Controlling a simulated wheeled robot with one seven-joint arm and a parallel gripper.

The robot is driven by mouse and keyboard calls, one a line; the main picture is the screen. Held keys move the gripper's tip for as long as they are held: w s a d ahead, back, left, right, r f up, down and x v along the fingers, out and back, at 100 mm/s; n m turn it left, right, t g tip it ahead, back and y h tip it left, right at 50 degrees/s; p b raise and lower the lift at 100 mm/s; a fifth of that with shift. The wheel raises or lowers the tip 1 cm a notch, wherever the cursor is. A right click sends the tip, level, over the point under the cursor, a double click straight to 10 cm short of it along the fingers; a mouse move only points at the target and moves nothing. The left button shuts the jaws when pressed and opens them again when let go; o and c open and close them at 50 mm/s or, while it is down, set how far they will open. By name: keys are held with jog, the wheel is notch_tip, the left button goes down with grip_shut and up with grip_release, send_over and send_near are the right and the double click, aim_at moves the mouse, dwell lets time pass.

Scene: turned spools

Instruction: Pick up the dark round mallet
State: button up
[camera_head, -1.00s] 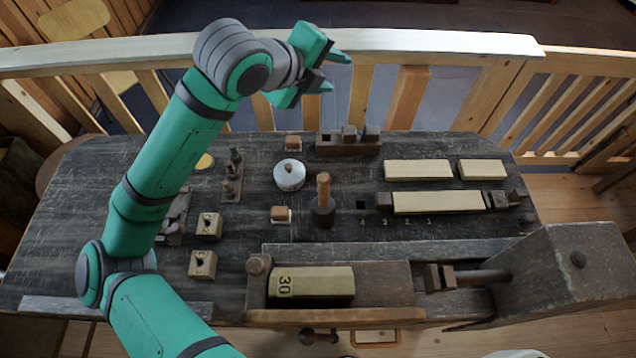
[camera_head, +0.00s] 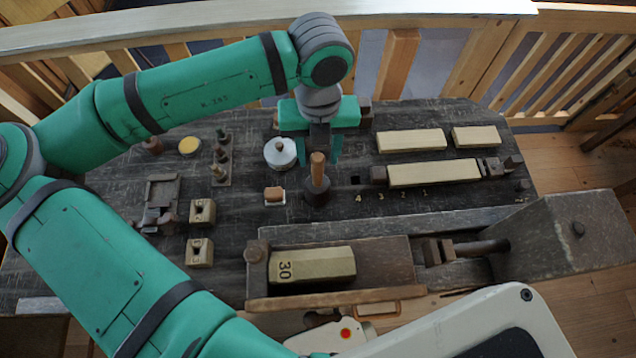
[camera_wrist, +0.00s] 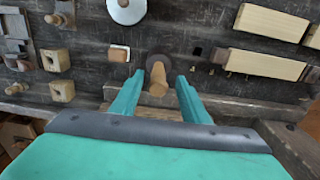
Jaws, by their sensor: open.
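The mallet (camera_head: 317,184) stands upright on the dark bench, with a dark round head at the bottom and a light wooden handle pointing up. In the wrist view its handle (camera_wrist: 158,88) shows between my two fingers, with the dark head (camera_wrist: 159,64) beyond it. My gripper (camera_head: 320,150) is open and points down, just behind and above the handle in the head view. In the wrist view my gripper (camera_wrist: 160,80) has a teal finger on each side of the handle, with gaps. I cannot tell how far the fingertips are above the head.
A white round tin (camera_head: 280,153) and a small brush-like block (camera_head: 274,196) stand left of the mallet. Pale wooden bars (camera_head: 433,173) lie to the right. A vise with a block marked 30 (camera_head: 312,266) is in front. Small drilled blocks (camera_head: 202,211) sit farther left.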

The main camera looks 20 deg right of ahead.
aim_at(317, 171)
jog(key=shift+s+a+f, duration=0.1)
jog(key=shift+a+f, duration=0.05)
jog(key=shift+f, duration=1.5)
jog(key=shift+s+a+f, duration=0.1)
jog(key=shift+f, duration=1.55)
jog(key=shift+c, duration=0.2)
grip_shut()
